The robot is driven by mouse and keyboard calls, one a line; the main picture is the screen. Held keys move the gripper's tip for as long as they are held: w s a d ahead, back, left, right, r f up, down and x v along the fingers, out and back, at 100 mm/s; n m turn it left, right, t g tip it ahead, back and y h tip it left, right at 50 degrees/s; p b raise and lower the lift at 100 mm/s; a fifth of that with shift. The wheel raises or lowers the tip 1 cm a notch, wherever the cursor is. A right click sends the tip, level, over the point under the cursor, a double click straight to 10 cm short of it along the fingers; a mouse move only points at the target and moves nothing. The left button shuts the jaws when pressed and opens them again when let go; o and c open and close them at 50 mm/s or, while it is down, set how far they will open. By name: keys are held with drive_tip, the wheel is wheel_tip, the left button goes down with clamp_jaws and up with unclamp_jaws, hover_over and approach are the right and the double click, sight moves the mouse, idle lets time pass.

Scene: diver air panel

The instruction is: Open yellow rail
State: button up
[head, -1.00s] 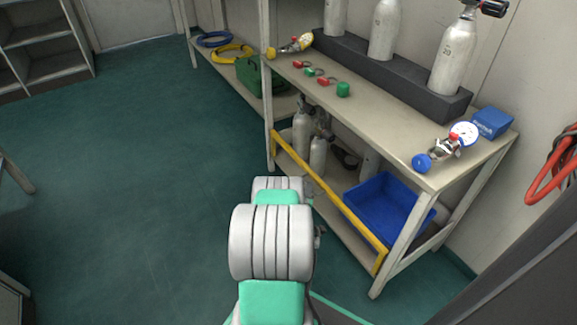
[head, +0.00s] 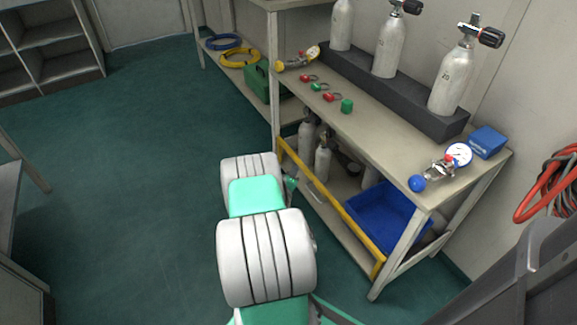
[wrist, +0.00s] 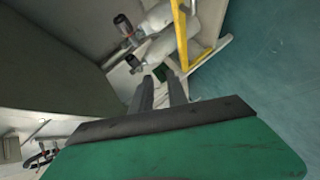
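The yellow rail (head: 338,212) runs along the front of the bench's lower shelf, a little above the shelf board. It is across the shelf front, with cylinders and a blue bin behind it. In the wrist view the yellow rail (wrist: 181,32) shows at the top, beyond the fingertips and beside grey cylinders. My gripper (wrist: 162,82) has two dark fingers apart, with nothing seen held between them. It looks short of the rail, not touching it. In the head view my arm hides most of my gripper, left of the rail.
A blue bin (head: 388,214) and small cylinders (head: 323,160) stand on the lower shelf. The bench top (head: 385,135) holds large cylinders, a gauge (head: 459,154) and a blue box (head: 487,142). Red hoses (head: 548,185) hang at right. The green floor at left is clear.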

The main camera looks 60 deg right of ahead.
drive_tip(key=shift+w+a+r, duration=0.15)
drive_tip(key=shift+w+r, duration=0.45)
drive_tip(key=shift+r, duration=0.15)
drive_tip(key=shift+r, duration=0.1)
